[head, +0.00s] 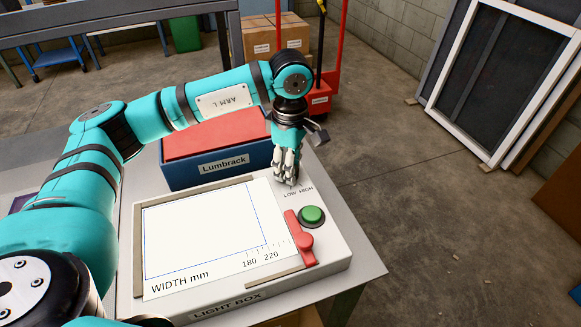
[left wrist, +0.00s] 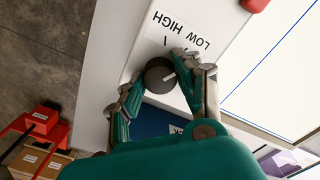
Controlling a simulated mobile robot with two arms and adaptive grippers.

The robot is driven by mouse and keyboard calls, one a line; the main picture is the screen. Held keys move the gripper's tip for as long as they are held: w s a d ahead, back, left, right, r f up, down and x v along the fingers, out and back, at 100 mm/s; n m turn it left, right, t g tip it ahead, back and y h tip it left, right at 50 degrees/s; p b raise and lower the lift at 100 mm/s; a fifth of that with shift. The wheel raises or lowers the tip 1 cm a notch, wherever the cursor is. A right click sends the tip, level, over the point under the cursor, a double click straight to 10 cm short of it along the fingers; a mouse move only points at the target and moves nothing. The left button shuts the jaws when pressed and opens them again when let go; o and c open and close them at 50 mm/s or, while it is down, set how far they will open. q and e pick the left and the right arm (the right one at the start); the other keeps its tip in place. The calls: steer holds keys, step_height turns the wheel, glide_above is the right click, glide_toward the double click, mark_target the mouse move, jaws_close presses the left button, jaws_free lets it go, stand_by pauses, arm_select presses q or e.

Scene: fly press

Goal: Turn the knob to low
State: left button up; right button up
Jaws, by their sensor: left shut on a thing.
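The knob (left wrist: 159,75) is a dark round dial with a pale pointer line, seen in the left wrist view. It sits on the light box (head: 337,262), by the printed LOW and HIGH label (left wrist: 184,32). The label also shows in the head view (head: 298,192). The pointer line lies toward the right of that picture, on the LOW side. My left gripper (head: 287,178) points down at the box's far right corner, its fingers (left wrist: 155,76) shut on the knob from both sides. The gripper hides the knob in the head view. My right gripper is not in view.
A green button (head: 311,215) and a red slider (head: 300,240) stand close in front of the knob. A blue Lumbrack box (head: 222,167) with a red top is just behind the light box. A red pallet truck (head: 321,95) with cartons stands beyond the table.

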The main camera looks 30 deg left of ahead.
arm_select(q)
steer(key=shift+r, duration=0.15)
steer(key=o, duration=1.1)
steer(key=shift+o, duration=0.2)
step_height(320, 180, up, 12)
